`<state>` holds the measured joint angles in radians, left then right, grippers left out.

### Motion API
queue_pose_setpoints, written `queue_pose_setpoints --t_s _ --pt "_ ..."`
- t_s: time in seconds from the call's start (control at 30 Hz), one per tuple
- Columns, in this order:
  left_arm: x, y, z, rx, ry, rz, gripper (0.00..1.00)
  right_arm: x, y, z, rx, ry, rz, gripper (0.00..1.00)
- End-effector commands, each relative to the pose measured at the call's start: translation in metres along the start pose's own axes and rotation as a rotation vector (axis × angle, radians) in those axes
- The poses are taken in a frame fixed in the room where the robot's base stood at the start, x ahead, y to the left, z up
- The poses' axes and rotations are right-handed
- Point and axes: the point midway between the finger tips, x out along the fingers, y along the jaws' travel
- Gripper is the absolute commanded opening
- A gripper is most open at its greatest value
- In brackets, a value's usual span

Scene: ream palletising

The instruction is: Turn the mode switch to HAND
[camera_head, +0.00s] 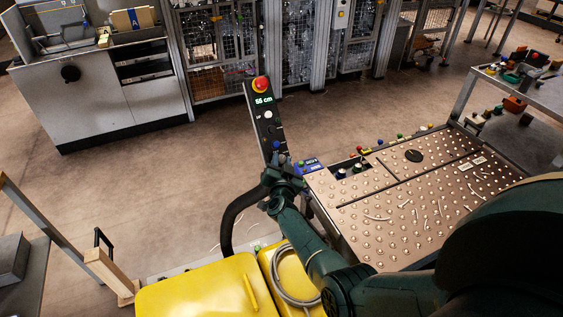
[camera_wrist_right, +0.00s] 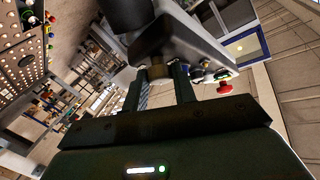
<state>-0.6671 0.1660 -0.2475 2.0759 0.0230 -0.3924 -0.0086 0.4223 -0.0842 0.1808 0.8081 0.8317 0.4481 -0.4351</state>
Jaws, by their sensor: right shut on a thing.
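The control panel (camera_head: 262,118) is a narrow dark box with a red stop button (camera_head: 261,84), a green "55 cm" display and several small controls. My right gripper (camera_head: 279,162) is at its lower end. In the right wrist view the two fingers of my right gripper (camera_wrist_right: 162,88) are shut on a brownish knob (camera_wrist_right: 157,72) on the panel face, which I take for the mode switch. The fingers hide much of it, and I cannot read its pointer or any HAND label. My left gripper is not in view.
A metal ball-transfer table (camera_head: 415,205) with small coloured buttons on its far edge stands right of the panel. Wire-mesh fencing (camera_head: 220,50) stands behind.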

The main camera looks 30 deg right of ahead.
Motion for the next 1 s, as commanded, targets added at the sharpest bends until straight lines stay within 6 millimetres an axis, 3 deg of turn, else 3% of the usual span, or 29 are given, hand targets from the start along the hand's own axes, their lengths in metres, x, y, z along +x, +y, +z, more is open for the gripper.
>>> queue_pose_setpoints --t_s 0.2,0.23,0.47,1.0 --pt "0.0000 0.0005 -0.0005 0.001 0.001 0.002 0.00 -0.0001 -0.0001 0.0002 0.000 0.000 0.000 0.04" --pt "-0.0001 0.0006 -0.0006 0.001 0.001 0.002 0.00 -0.0001 -0.0001 0.0002 0.000 0.000 0.000 0.29" --pt "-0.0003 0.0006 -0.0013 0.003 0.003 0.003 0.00 0.0000 0.0000 -0.0001 -0.001 0.000 -0.001 0.48" --pt "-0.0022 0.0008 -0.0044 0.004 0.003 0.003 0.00 -0.0016 -0.0004 -0.0018 -0.002 0.000 -0.002 0.49"
